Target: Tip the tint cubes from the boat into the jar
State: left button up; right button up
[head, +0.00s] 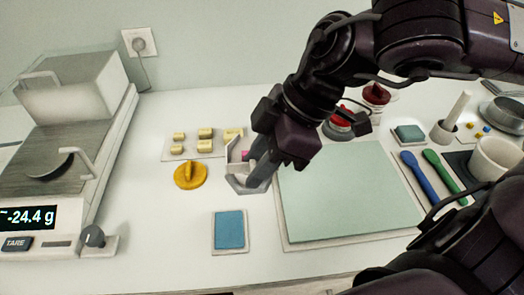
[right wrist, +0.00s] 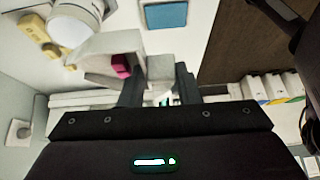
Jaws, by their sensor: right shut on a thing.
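My right gripper (head: 262,172) is shut on the small pale boat (head: 240,180) and holds it over the bench, left of the green mat. A pink cube (head: 245,155) shows inside the boat; it also shows in the right wrist view (right wrist: 122,66), inside the boat (right wrist: 108,43) between the fingers (right wrist: 160,88). Other cubes in the boat are hidden. Red-topped containers (head: 376,94) stand behind my right gripper, partly hidden. I cannot tell which vessel is the jar. A pale round thing (right wrist: 72,27) shows beyond the boat in the wrist view. My left gripper is not in view.
A scale (head: 60,160) reading -24.4 g stands at the left. A yellow knobbed disc (head: 189,176), yellow blocks (head: 205,133) and a blue pad (head: 229,230) lie near the boat. The green mat (head: 345,190) is clear. Spoons (head: 419,178) and a white cup (head: 495,160) are right.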

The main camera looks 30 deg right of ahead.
jog(key=shift+w+a+f+g, duration=0.1)
jog(key=shift+w+f+g, duration=0.15)
jog(key=shift+f, duration=0.2)
jog(key=shift+w+d+m+g+y, duration=0.3)
jog(key=shift+g+y, duration=0.2)
jog(key=shift+g, duration=0.15)
jog(key=shift+w+d+r+m+g+y+p, duration=0.25)
jog(key=shift+w+r+g+y+p, duration=0.15)
jog(key=shift+g+p, duration=0.25)
jog(key=shift+w+d+r+m+g+y+p, duration=0.1)
jog(key=shift+w+r+m+g+y+p, duration=0.25)
jog(key=shift+g+p, duration=0.3)
jog(key=shift+w+d+r+g+y+p, duration=0.2)
jog(key=shift+w+r+g+y+p, duration=0.15)
jog(key=shift+p, duration=0.5)
jog(key=shift+w+d+r+g+p, duration=0.2)
jog(key=shift+w+g+p, duration=0.3)
jog(key=shift+g+p, duration=0.1)
jog(key=shift+w+d+r+m+g+y+p, duration=0.15)
jog(key=shift+w+m+g+y+p, duration=0.15)
jog(key=shift+w+m+y, duration=0.1)
jog(key=shift+w+d+r+m+g+y, duration=0.15)
jog(key=shift+w+d+g+y, duration=0.05)
jog(key=shift+w+g+y, duration=0.2)
jog(key=shift+w+d+r+m+g+y, duration=0.2)
jog(key=shift+w+g+y, duration=0.1)
jog(key=shift+w+g, duration=0.15)
